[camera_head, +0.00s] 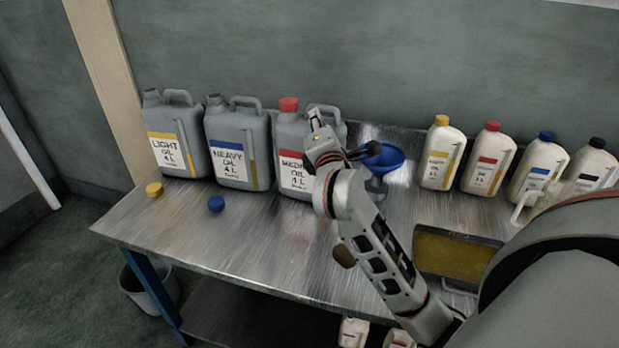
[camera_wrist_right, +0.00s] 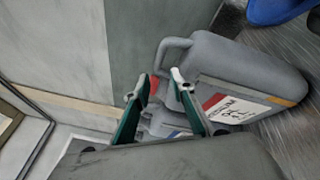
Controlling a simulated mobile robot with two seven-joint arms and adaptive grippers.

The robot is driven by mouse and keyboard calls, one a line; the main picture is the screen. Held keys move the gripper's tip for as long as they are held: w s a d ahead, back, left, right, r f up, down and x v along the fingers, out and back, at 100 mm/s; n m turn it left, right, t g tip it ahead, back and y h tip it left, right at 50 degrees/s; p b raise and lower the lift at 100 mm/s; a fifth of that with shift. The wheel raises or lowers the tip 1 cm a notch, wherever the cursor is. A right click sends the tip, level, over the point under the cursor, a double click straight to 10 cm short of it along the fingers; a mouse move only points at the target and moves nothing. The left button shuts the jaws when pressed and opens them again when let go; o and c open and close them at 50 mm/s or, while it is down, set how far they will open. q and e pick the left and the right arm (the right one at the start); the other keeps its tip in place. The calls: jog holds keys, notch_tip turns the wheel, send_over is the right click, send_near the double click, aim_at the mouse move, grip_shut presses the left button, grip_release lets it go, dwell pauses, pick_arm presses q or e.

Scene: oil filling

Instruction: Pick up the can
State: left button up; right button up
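Three grey cans stand in a row at the back left of the metal table: the light oil can (camera_head: 174,135), the heavy oil can (camera_head: 237,143) and the medium oil can (camera_head: 291,150). The first two have no cap on; the medium can has a red cap (camera_head: 289,104). My right gripper (camera_head: 340,136) is open and empty in front of the medium can, hiding part of it. In the right wrist view, the open fingers (camera_wrist_right: 160,83) point at the medium can (camera_wrist_right: 245,75), with its red cap showing between them. My left gripper is not in view.
A blue funnel (camera_head: 384,158) stands just right of my gripper. Several white bottles (camera_head: 440,155) stand at the back right. A yellow cap (camera_head: 154,190) and a blue cap (camera_head: 216,203) lie on the table (camera_head: 262,235). A tray (camera_head: 455,256) lies right of my forearm.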

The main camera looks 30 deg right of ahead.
aim_at(314, 107)
jog(key=p+x, duration=0.1)
jog(key=x, duration=0.5)
jog(key=shift+w, duration=0.45)
grip_shut()
jog(key=shift+r, duration=0.35)
